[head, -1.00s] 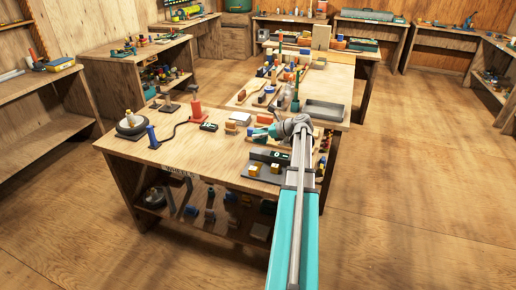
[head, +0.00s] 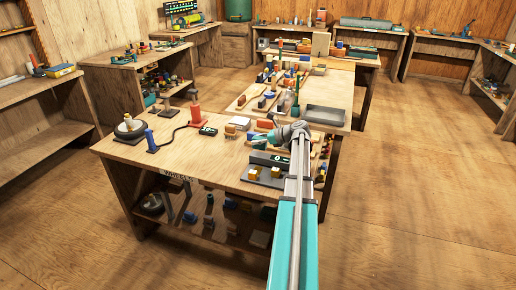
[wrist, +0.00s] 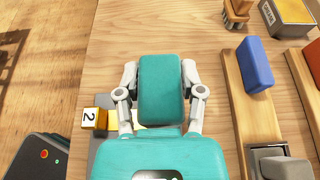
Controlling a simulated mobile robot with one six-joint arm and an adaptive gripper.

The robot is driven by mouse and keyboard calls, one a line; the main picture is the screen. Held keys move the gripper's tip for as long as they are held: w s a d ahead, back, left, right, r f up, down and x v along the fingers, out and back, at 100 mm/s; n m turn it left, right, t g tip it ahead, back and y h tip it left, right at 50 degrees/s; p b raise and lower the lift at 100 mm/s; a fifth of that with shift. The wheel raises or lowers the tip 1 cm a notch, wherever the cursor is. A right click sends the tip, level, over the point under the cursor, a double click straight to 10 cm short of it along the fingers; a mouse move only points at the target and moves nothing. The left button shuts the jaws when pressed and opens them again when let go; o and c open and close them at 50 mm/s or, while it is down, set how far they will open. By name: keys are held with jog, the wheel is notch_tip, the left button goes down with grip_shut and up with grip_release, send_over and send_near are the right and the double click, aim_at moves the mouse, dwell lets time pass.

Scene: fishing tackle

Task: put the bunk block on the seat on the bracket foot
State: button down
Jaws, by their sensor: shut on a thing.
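My gripper (wrist: 160,80) is shut on a teal, round-edged block (wrist: 162,88), which looks like the bunk block. Its two pale fingers press on the block's left and right sides in the wrist view. In the head view my gripper (head: 258,138) is above the near workbench, towards its right end. Below it a dark grey plate (head: 262,180) carries yellow cubes (head: 252,174), one marked 2 in the wrist view (wrist: 91,118). I cannot tell which part is the bracket foot's seat. My gripper body hides much of the plate.
A wooden rail (wrist: 243,95) with a blue block (wrist: 255,65) lies right of the held block. A brush (wrist: 237,12) and a tin (wrist: 292,18) are farther up. A red stand (head: 196,112) and blue peg (head: 151,140) stand left.

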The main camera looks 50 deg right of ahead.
aim_at(258, 146)
jog(key=shift+f+b, duration=1.4)
jog(key=shift+f, duration=0.25)
jog(key=shift+f, duration=0.1)
jog(key=shift+c, duration=1)
grip_release()
jog(key=shift+d+r, duration=0.1)
jog(key=shift+r, duration=0.15)
jog(key=p+v, duration=0.4)
jog(key=v, duration=0.8)
jog(key=shift+p, duration=0.35)
jog(key=shift+w+f, duration=0.1)
jog(key=shift+w, duration=0.05)
